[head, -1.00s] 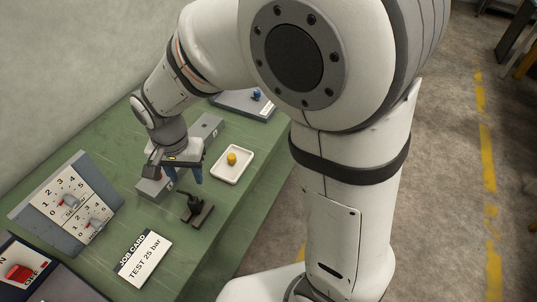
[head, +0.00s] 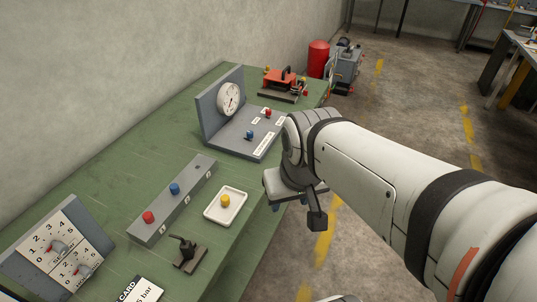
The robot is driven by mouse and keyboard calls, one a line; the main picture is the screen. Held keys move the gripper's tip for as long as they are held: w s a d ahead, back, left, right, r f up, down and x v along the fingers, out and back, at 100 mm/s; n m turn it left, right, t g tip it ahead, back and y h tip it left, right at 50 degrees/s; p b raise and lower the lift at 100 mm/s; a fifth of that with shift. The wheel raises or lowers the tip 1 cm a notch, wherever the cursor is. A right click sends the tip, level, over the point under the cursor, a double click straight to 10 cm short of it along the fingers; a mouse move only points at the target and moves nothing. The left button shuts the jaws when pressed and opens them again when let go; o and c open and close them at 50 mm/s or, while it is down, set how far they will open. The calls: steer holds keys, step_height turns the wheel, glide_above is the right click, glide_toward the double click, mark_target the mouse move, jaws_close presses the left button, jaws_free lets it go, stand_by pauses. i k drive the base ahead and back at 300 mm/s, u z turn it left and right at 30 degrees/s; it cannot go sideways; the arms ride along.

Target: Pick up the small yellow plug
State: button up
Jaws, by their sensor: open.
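The small yellow plug (head: 225,201) stands in a white tray (head: 211,215) on the green bench, left of the arm. My gripper (head: 291,208) is to the right of the tray, past the bench's front edge, apart from the plug. It points downward and is open, with nothing seen in it; its fingers are partly hidden by its own body.
A grey block (head: 152,230) with a red and a blue plug stands left of the tray. A dark clamp-like fixture (head: 187,253) is in front. A gauge panel (head: 222,107) stands behind. A dial box (head: 58,250) and job card (head: 140,291) are front left.

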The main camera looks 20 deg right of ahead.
mark_target(225, 200)
steer(key=u, duration=1.8)
steer(key=k, duration=0.85)
steer(key=z, duration=1.2)
steer(key=i, duration=1)
steer(key=z, duration=0.05)
